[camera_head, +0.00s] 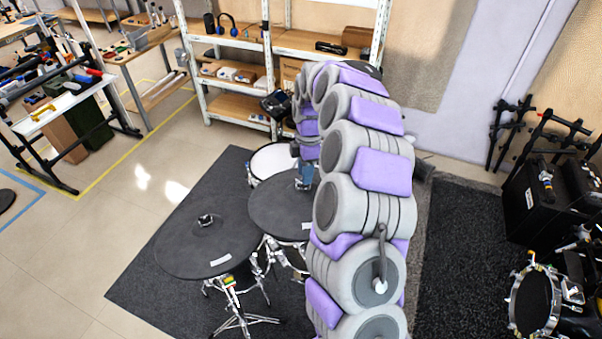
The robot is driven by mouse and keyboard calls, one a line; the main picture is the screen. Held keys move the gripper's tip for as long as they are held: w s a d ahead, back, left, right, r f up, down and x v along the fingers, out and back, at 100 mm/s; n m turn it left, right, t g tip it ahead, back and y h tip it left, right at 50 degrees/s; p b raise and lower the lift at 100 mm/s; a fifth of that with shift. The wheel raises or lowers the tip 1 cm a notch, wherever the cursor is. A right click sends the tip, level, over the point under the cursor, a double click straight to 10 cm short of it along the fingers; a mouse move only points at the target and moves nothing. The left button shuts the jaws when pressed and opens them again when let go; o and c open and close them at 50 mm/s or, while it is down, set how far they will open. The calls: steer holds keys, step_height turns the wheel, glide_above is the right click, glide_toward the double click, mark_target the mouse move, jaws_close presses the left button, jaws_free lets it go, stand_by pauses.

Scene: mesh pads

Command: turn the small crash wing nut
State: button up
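A dark round cymbal pad (180,250) is left of my arm on a chrome stand, with a small dark wing nut (206,219) on top at its centre. A second dark cymbal pad (270,212) is behind it to the right, partly hidden by my arm. I cannot tell by label which one is the small crash. My gripper (304,182) points down over the second pad, close to its centre. Its fingers are small and partly hidden, so I cannot tell whether they are open or touch a nut. Any nut there is hidden.
A white mesh drum pad (272,160) stands behind the second cymbal. The stands rest on a dark mat (150,285). Shelves (232,110) are at the back, a tool rack (65,105) is at left, and another drum (533,302) is at right.

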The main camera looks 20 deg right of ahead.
step_height(320, 180, up, 16)
steer(key=w, duration=0.1)
steer(key=shift+w+d+r, duration=0.25)
steer(key=shift+d, duration=0.2)
stand_by(0.4)
